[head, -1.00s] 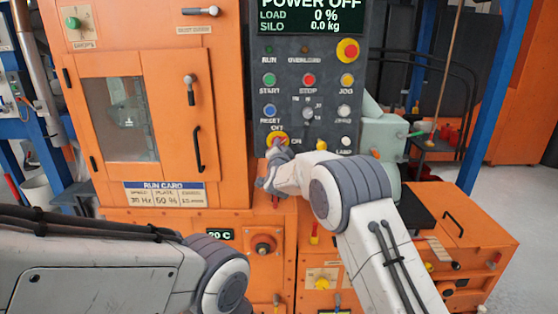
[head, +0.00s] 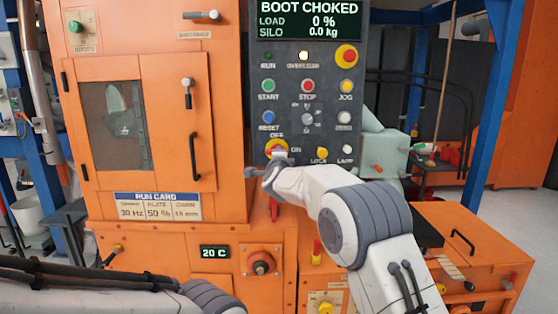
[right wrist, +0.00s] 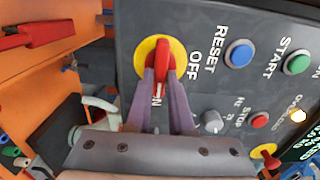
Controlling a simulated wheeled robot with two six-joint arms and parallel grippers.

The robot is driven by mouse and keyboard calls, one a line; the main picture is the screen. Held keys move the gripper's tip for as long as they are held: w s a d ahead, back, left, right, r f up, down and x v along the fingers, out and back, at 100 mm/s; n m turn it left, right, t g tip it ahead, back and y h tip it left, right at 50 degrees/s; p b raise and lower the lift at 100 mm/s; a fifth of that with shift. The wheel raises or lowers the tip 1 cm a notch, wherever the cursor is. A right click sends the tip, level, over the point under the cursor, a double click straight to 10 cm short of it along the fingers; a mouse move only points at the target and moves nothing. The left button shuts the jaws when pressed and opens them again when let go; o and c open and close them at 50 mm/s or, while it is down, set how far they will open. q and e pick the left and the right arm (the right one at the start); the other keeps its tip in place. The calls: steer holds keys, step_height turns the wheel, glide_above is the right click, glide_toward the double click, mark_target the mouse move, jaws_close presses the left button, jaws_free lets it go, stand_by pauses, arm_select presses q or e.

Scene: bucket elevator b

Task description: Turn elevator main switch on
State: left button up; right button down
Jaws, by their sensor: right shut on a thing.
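The main switch is a yellow disc with a red handle, low on the dark control panel. In the head view the disc (head: 277,147) is partly hidden by my right gripper (head: 262,172). In the right wrist view the disc (right wrist: 147,53) and red handle (right wrist: 165,55) show clearly. The fingers of my right gripper (right wrist: 163,78) are shut on the handle. The handle lies along the direction of the ON label, with OFF to its side. The display (head: 309,20) reads BOOT CHOKED, load 0 %. My left forearm shows at lower left; its gripper is out of view.
Panel buttons surround the switch: a blue RESET (head: 269,117), green START (head: 268,86), red STOP (head: 307,86) and a red emergency knob (head: 346,55). The OVERLOAD lamp (head: 303,55) is lit. An orange door with a handle (head: 195,155) stands left.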

stand_by(0.5)
steer(key=c, duration=0.8)
jaws_free()
steer(key=s+b, duration=0.2)
steer(key=s, duration=0.8)
steer(key=shift+s, duration=0.25)
